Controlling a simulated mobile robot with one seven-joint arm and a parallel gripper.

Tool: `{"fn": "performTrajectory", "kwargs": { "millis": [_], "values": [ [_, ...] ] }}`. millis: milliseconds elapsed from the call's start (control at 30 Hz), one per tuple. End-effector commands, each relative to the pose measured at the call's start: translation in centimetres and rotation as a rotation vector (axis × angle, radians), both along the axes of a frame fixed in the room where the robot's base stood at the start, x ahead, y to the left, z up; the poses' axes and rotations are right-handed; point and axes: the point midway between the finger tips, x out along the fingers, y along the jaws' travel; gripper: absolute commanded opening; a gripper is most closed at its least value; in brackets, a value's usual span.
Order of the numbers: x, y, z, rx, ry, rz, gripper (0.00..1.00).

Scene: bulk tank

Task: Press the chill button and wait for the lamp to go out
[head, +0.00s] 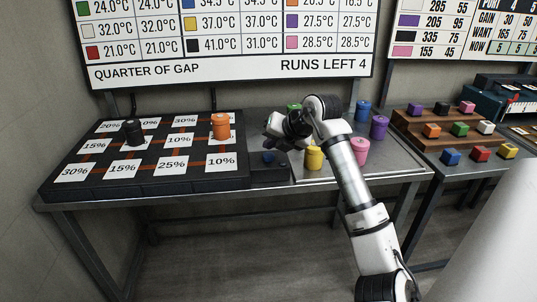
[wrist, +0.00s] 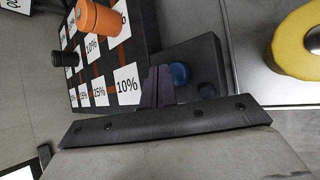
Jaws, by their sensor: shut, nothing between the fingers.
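The chill button is most likely the blue round button (head: 268,157) on a small dark box (head: 270,174) at the right end of the black tile board. My gripper (head: 272,138) is above the box in the head view. Its fingers are shut and empty in the wrist view (wrist: 158,86). I cannot tell whether they touch the box or button.
An orange canister (head: 221,126) and a black canister (head: 133,132) stand on the percent-tile board (head: 145,184). Yellow (head: 314,158), pink, purple, blue and green canisters stand on a metal tray at right, partly behind my arm. A chart (head: 230,68) hangs behind.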

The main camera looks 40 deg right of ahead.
Motion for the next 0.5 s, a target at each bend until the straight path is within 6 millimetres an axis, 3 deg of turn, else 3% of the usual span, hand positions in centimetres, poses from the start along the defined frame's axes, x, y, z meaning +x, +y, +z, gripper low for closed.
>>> {"fn": "performTrajectory", "kwargs": {
  "millis": [500],
  "values": [
    [-0.01, -0.02, -0.56, 0.0, 0.0, 0.0, 0.0]
  ]
}}
